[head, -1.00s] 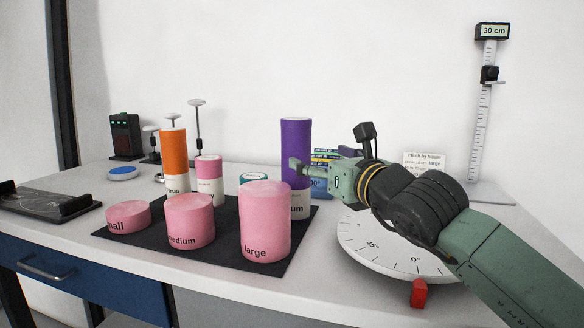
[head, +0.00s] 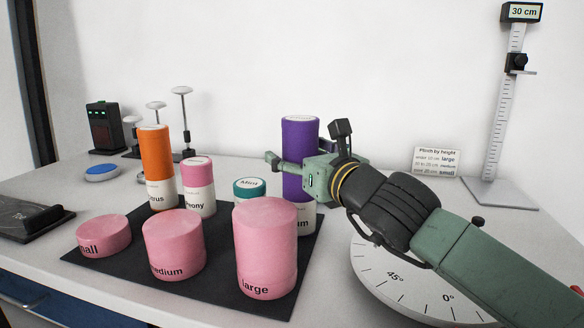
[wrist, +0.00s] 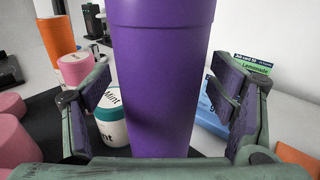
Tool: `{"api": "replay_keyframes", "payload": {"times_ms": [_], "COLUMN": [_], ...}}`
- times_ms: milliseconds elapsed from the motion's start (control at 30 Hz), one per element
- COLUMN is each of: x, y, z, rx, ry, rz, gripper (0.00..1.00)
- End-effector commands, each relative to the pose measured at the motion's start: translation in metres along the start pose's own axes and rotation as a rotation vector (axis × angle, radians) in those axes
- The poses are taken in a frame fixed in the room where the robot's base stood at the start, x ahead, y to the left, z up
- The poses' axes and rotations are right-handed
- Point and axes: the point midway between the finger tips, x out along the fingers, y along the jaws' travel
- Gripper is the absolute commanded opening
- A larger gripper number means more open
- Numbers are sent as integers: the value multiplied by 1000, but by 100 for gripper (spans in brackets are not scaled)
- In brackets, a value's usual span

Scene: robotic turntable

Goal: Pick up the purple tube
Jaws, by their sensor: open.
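The purple tube (head: 300,136) stands upright at the back right of the black mat (head: 205,290), its white label partly hidden behind the large pink cylinder. In the wrist view the tube (wrist: 160,60) fills the middle. My gripper (head: 284,163) reaches in from the right at the tube's upper part. One finger crosses in front of the tube and its tip sticks out past the tube's left side. In the wrist view my gripper (wrist: 163,92) is open, with one finger on each side of the tube. A gap shows on both sides.
A teal-topped Mint tube (head: 249,188), a pink tube (head: 198,185) and an orange tube (head: 155,155) stand left of the purple one. Pink cylinders, small (head: 104,236), medium (head: 173,245) and large (head: 265,250), stand in front. A turntable (head: 410,290) lies right, below my arm.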

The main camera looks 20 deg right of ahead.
Motion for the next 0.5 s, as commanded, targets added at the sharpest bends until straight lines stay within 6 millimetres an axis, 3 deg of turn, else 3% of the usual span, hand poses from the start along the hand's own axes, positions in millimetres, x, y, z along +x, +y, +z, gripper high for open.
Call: {"api": "replay_keyframes", "payload": {"times_ms": [267, 500], "x": [-1, 0], "y": [0, 0], "z": [0, 0], "rx": [0, 0], "ry": [0, 0], "rz": [-1, -1], "gripper": [78, 62]}}
